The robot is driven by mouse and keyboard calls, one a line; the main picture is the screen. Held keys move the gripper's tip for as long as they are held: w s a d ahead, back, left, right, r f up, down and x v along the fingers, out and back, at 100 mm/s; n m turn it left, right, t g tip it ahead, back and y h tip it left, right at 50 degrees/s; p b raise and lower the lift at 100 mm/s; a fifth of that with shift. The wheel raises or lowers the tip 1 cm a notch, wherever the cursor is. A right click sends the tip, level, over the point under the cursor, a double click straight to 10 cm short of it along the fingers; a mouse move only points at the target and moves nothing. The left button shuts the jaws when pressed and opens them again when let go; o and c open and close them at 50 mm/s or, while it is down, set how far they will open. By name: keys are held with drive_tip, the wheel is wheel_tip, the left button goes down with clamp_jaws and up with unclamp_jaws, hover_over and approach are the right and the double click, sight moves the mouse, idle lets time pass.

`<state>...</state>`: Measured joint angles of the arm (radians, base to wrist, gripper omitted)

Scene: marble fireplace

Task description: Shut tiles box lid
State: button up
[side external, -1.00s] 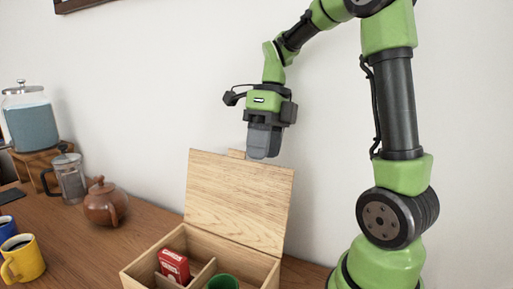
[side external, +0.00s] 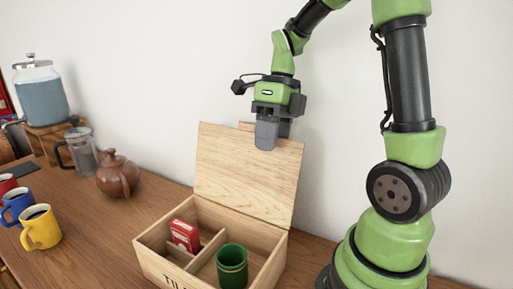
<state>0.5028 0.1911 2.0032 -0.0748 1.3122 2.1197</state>
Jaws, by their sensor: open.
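A light wooden box (side external: 154,262) stands at the lower middle of the side external view, its front lettering partly cut off by the picture's bottom edge. Its lid (side external: 245,180) stands raised at the back, leaning slightly toward the wall. A small red packet (side external: 185,235) lies in the left compartment and a green cup (side external: 232,268) stands in the right one. My gripper (side external: 266,140) points down at the lid's upper edge, overlapping it in the picture. The jaws are open with nothing seen in them. Whether they touch the lid cannot be told.
A brown teapot (side external: 118,177), a glass press (side external: 82,152) and a drinks dispenser (side external: 42,95) stand left on the wooden table (side external: 105,232). Yellow (side external: 41,228), blue (side external: 17,207) and red (side external: 7,183) mugs are at the left edge. A white wall (side external: 160,60) rises behind.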

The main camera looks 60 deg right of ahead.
drive_tip(key=shift+a, duration=3.6)
wheel_tip(320, 180, up, 9)
drive_tip(key=s+a+f+n+t, duration=0.1)
drive_tip(key=s+n+t, duration=0.2)
drive_tip(key=n, duration=1.3)
drive_tip(key=s+a+f+n+t+h, duration=0.1)
drive_tip(key=s+n+t, duration=0.3)
drive_tip(key=n, duration=1.2)
drive_tip(key=shift+s+a, duration=0.35)
